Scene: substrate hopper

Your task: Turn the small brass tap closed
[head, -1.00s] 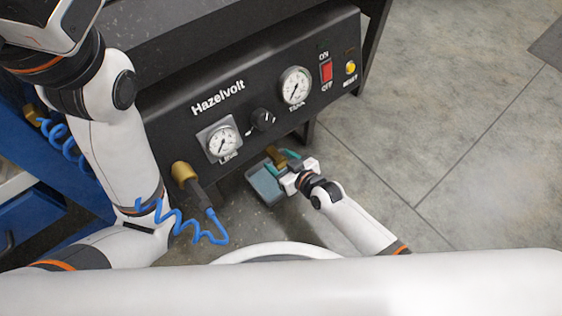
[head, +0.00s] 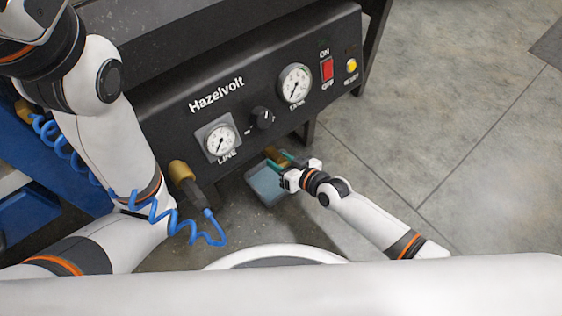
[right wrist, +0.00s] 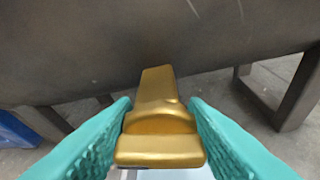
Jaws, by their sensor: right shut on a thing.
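The small brass tap (head: 273,154) sits under the lower edge of the black panel, small and partly hidden by my right gripper in the head view. In the right wrist view the brass tap (right wrist: 160,125) fills the middle, its flat lever end toward the camera. My right gripper (head: 280,163) is shut on it, with one teal finger on each side, as the right wrist view also shows (right wrist: 158,145). My left arm stands at the left of the head view, but its gripper is not seen.
The black Hazelvolt panel (head: 250,100) carries gauges, a knob and a red switch. A grey-blue tray (head: 264,187) lies below the tap. A brass fitting (head: 181,172) with a coiled blue hose (head: 205,238) is left of it. Grey floor is clear at right.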

